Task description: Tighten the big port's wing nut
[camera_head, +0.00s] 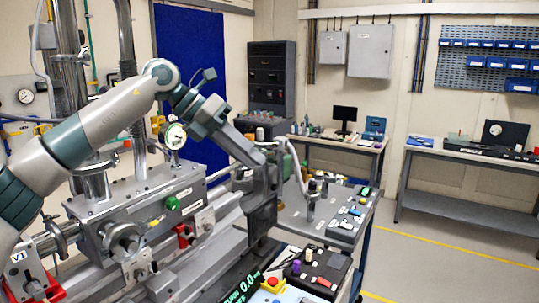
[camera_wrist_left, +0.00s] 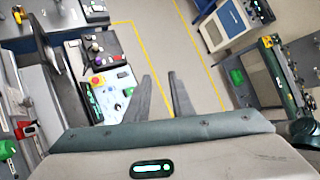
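A grey metal vacuum chamber (camera_head: 140,195) stands at the left in the head view. A round port (camera_head: 122,238) with a clamp-like ring is on its front side, and a smaller clamped joint (camera_head: 57,237) is to its left. I cannot make out which part is the wing nut. My left arm reaches over the chamber from the left. My right gripper is not in view.
A green knob (camera_head: 172,203) and a red handle (camera_head: 184,236) are on the chamber's front. A control panel with a red stop button (camera_head: 272,283) and a black box (camera_head: 318,268) are at the front. A grey cart (camera_head: 340,232) holds small items. Floor at right is clear.

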